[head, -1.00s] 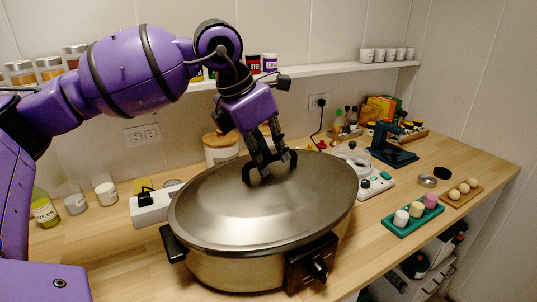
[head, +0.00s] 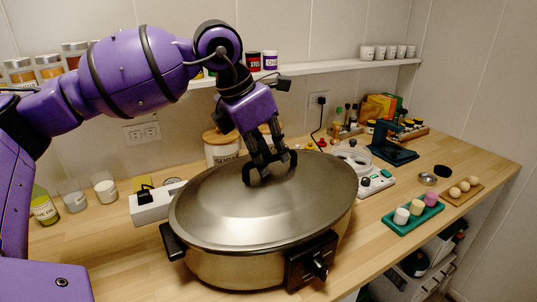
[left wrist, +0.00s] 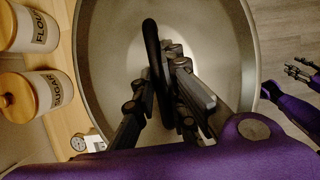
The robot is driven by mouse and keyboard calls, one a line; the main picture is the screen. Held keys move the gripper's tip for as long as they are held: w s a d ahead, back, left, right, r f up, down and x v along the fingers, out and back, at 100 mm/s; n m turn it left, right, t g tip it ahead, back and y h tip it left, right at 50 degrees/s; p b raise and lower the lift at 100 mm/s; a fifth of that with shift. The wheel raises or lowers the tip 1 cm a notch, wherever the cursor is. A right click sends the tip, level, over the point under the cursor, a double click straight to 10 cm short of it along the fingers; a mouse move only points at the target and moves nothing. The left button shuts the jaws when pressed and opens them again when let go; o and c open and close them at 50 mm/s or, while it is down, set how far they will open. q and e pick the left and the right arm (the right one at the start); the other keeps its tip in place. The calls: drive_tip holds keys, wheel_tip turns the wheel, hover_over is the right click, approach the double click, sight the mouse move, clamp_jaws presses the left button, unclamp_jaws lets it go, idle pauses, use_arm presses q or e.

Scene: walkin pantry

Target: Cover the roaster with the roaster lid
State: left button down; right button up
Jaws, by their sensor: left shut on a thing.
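The roaster (head: 235,270) is a large oval metal pan with black side handles and a dial on its front, standing on the wooden counter. The roaster lid (head: 240,210), a domed grey metal oval, lies over its opening, its rim close to the pan's rim all along the front. I cannot tell whether a thin gap is left. My left gripper (head: 264,160) is shut on the lid's black handle (head: 292,158). In the left wrist view the handle (left wrist: 152,50) stands between the fingers (left wrist: 165,105). My right gripper (left wrist: 301,72) shows small at that view's right edge, apart from the lid.
A sugar canister (head: 222,150) stands behind the roaster. A white power strip (head: 152,205) and glass jars (head: 105,188) are to its left. A wall shelf (head: 330,66) runs above.

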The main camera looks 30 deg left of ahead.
use_arm(q)
drive_tip(key=shift+f, duration=0.1)
drive_tip(key=c, duration=1.7)
unclamp_jaws()
drive_tip(key=shift+c, duration=0.2)
drive_tip(key=shift+f, duration=0.15)
drive_tip(key=v, duration=1.2)
drive_tip(key=shift+s, duration=0.1)
